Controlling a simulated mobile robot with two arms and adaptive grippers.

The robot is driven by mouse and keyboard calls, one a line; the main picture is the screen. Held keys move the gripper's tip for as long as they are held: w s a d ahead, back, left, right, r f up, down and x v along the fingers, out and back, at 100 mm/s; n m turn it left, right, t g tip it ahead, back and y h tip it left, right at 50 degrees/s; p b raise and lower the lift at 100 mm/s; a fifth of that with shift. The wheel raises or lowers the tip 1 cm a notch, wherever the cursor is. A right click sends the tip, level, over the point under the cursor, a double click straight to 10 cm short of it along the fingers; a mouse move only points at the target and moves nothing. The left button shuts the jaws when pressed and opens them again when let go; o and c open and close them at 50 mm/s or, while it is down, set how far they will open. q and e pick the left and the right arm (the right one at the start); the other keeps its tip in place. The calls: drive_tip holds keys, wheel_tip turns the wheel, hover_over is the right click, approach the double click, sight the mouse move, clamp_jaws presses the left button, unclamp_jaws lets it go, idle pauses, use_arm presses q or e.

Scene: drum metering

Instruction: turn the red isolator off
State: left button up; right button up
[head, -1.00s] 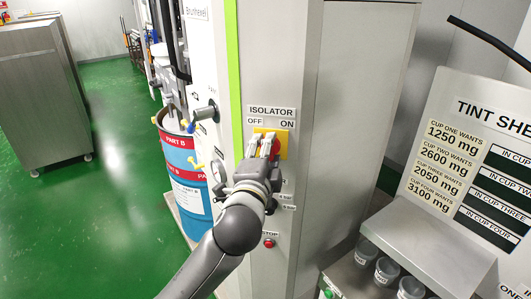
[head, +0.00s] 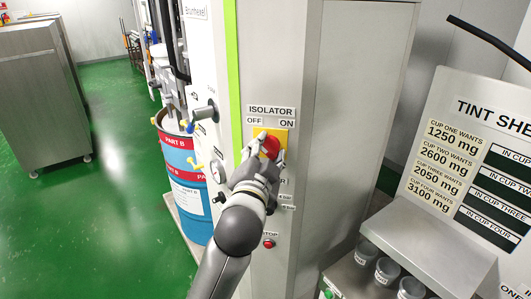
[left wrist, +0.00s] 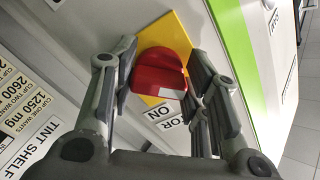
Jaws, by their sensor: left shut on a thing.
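The red isolator knob (head: 271,146) sits on a yellow plate (head: 284,136) on the grey cabinet, under a label (head: 272,111) reading ISOLATOR, OFF at left and ON at right. My left gripper (head: 264,154) is in front of it, fingers on either side of the knob and shut on it. In the left wrist view, the red knob (left wrist: 160,74) lies between the fingers of my left gripper (left wrist: 164,72). A white mark shows on the knob's edge on the side toward the ON text. The OFF text is hidden there. My right gripper is not in view.
A red stop button (head: 268,243) is below on the cabinet. A blue and red drum (head: 186,190) stands to the left, with a dark handle (head: 203,112) jutting from the cabinet side. The tint shelf (head: 440,240) with several cups is at right. Green floor is open at left.

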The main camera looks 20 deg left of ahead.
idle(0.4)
use_arm(q)
drive_tip(key=o, duration=1)
drive_tip(key=shift+o, duration=0.2)
drive_tip(key=s+d, duration=0.1)
drive_tip(key=s, duration=0.6)
drive_tip(key=shift+s, duration=0.2)
